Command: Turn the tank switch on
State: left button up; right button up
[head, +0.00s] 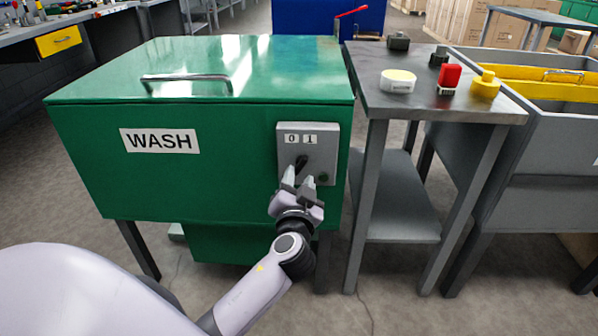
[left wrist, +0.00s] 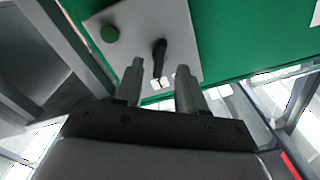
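The green wash tank (head: 235,150) with a "WASH" label stands in the middle of the head view. Its grey switch plate (head: 325,145) is on the front right, with a 0 mark and a 1 mark at the top. The black switch knob (head: 301,162) appears to lean up and right, towards the 1. My left gripper (head: 298,176) is just below and in front of the knob, its fingers apart and empty. In the left wrist view the knob (left wrist: 159,58) shows beyond the gap between the fingers (left wrist: 160,72); contact cannot be told. My right gripper is out of view.
A round green button (left wrist: 109,34) sits on the plate beside the knob. The tank lid is closed, with a metal handle (head: 187,78). A side table (head: 430,105) at right carries small items, including a red one (head: 449,79). A grey bin (head: 540,150) stands beyond it.

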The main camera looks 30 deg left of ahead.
pick_arm(q)
jog(key=v, duration=0.3)
jog(key=shift+s, duration=0.2)
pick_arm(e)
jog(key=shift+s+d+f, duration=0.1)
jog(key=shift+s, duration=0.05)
pick_arm(q)
jog(key=s+d+r+m+g+h+p, duration=0.1)
jog(key=s+d+h+p, duration=0.4)
jog(key=s+p, duration=0.5)
jog(key=s+d+r+m+g+h+p, duration=0.1)
jog(key=s+d+h+p, duration=0.4)
jog(key=s+p, duration=0.5)
jog(key=r+g+h+p, duration=0.1)
jog(key=g+p, duration=0.1)
jog(key=p, duration=0.4)
jog(key=shift+r+m+g+h, duration=0.25)
jog(key=shift+m+g+h, duration=0.05)
jog(key=shift+g+h, duration=0.1)
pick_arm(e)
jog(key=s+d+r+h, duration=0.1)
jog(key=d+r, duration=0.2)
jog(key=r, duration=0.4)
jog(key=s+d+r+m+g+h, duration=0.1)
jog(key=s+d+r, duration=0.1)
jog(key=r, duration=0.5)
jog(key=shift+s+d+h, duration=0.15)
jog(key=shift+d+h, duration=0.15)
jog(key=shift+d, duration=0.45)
